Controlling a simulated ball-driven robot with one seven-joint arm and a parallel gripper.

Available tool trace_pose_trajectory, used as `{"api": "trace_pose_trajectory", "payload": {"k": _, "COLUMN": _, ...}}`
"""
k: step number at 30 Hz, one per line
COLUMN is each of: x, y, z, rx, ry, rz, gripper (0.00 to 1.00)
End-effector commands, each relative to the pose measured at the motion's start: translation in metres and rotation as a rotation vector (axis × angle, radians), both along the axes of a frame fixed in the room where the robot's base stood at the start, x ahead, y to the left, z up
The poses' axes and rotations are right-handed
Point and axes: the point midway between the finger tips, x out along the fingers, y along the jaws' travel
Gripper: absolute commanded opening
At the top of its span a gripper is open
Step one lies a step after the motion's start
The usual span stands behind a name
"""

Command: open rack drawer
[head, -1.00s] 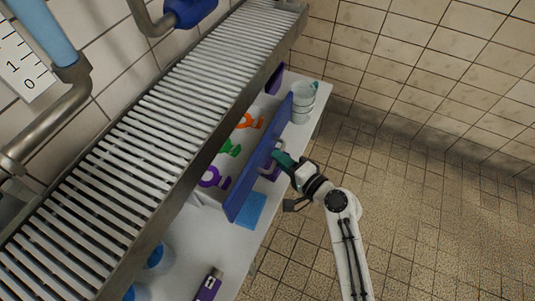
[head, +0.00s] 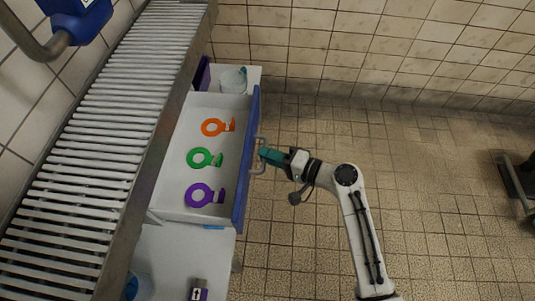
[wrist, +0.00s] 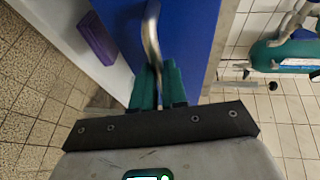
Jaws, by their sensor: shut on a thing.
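The rack drawer (head: 178,127) is white inside with a blue front panel (head: 246,150), and it stands well out from under the slatted rack. Orange (head: 215,127), green (head: 203,158) and purple (head: 203,195) ring-shaped pieces lie in it. A metal bar handle (head: 258,156) is on the outer face of the front; the wrist view shows the handle (wrist: 151,35) running between the fingers. My gripper (head: 266,156) has teal fingers, and in the wrist view the gripper (wrist: 158,85) is closed around the handle. The drawer's rear end is hidden under the rack.
The slatted metal rack (head: 95,150) runs along the left. Clear cups (head: 233,80) stand on the white surface behind the drawer. A purple-and-dark item (head: 198,290) lies nearer. The tiled floor (head: 430,190) to the right is mostly free.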

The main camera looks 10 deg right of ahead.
Motion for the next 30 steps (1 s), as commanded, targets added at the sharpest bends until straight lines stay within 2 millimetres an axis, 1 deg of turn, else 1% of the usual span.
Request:
{"api": "trace_pose_trajectory", "payload": {"k": 2, "x": 0.0, "y": 0.0, "z": -0.001, "rx": -0.001, "ry": 0.002, "rz": -0.001, "gripper": 0.0}}
{"api": "trace_pose_trajectory", "payload": {"k": 3, "x": 0.0, "y": 0.0, "z": -0.001, "rx": -0.002, "ry": 0.003, "rz": -0.001, "gripper": 0.15}}
{"api": "trace_pose_trajectory", "payload": {"k": 10, "x": 0.0, "y": 0.0, "z": -0.001, "rx": 0.0, "ry": 0.001, "rz": -0.001, "gripper": 0.37}}
{"api": "trace_pose_trajectory", "payload": {"k": 17, "x": 0.0, "y": 0.0, "z": 0.0, "rx": -0.001, "ry": 0.0, "rz": -0.001, "gripper": 0.37}}
{"api": "trace_pose_trajectory", "payload": {"k": 20, "x": -0.003, "y": -0.004, "z": 0.001, "rx": 0.0, "ry": 0.001, "rz": -0.002, "gripper": 0.37}}
{"api": "trace_pose_trajectory", "payload": {"k": 23, "x": -0.012, "y": -0.013, "z": 0.004, "rx": 0.0, "ry": 0.001, "rz": -0.002, "gripper": 0.37}}
{"api": "trace_pose_trajectory", "payload": {"k": 30, "x": -0.043, "y": -0.047, "z": 0.012, "rx": -0.001, "ry": 0.003, "rz": -0.005, "gripper": 0.37}}
